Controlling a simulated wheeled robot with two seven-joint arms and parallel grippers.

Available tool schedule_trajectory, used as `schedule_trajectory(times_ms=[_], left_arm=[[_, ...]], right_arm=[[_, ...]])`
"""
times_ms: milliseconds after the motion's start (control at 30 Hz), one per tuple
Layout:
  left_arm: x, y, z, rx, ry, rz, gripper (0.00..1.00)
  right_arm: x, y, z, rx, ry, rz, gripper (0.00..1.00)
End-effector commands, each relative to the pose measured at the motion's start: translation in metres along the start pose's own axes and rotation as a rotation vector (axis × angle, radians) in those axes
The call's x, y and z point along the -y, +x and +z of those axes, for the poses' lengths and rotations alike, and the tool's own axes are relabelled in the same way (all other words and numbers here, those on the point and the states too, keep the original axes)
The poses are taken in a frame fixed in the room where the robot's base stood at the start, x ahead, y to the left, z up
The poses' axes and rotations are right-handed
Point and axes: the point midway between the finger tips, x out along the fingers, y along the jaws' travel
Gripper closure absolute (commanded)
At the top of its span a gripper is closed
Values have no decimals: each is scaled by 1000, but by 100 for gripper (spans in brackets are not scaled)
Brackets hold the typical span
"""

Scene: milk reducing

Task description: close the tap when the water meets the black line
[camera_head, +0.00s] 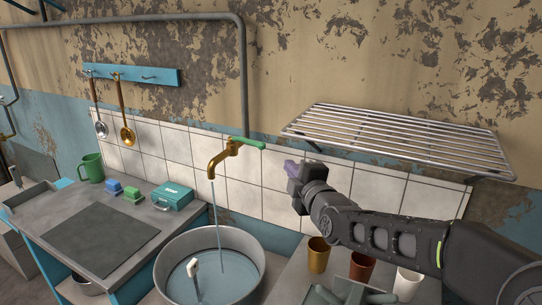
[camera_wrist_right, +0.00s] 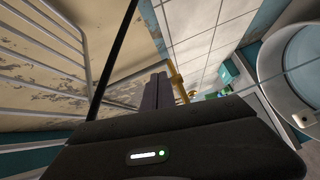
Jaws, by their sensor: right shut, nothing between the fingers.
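The brass tap (camera_head: 222,152) on the tiled wall has a green lever handle (camera_head: 247,143) pointing right. A thin water stream (camera_head: 216,225) runs from its spout into a round grey metal pot (camera_head: 258,250). Water (camera_head: 215,280) covers the pot's bottom; I cannot make out a black line. My right gripper (camera_head: 290,168) is shut and empty, to the right of the handle and apart from it. In the right wrist view its dark fingers (camera_wrist_right: 155,92) lie beside the brass tap (camera_wrist_right: 178,82), and the pot (camera_wrist_right: 292,60) shows at the right. My left gripper is not in view.
A wire rack (camera_head: 400,138) juts from the wall above my right arm. Brown (camera_head: 361,266), ochre (camera_head: 318,254) and white (camera_head: 407,283) cups stand below it. A white-tipped object (camera_head: 194,266) stands in the pot. A green mug (camera_head: 91,167) and a teal box (camera_head: 173,196) sit on the left counter.

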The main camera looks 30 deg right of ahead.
Motion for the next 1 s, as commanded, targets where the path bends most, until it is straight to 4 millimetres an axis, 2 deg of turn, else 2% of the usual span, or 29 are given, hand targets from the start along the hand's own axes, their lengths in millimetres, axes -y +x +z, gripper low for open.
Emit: schedule_trajectory(times_ms=[33, 100, 367, 567, 800, 1000], left_arm=[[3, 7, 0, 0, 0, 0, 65], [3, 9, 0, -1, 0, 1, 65], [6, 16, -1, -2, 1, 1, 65], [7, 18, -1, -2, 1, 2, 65], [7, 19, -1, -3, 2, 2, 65], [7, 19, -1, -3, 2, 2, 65]], right_arm=[[4, 0, 12, 16, 93, 3, 100], [2, 1, 17, 20, 258, 8, 100], [-2, 4, 25, 8, 989, 15, 100], [-6, 6, 19, -14, 1578, -2, 100], [-12, 9, -1, -35, 2302, -67, 100], [-13, 10, -7, -14, 2835, -111, 100]])
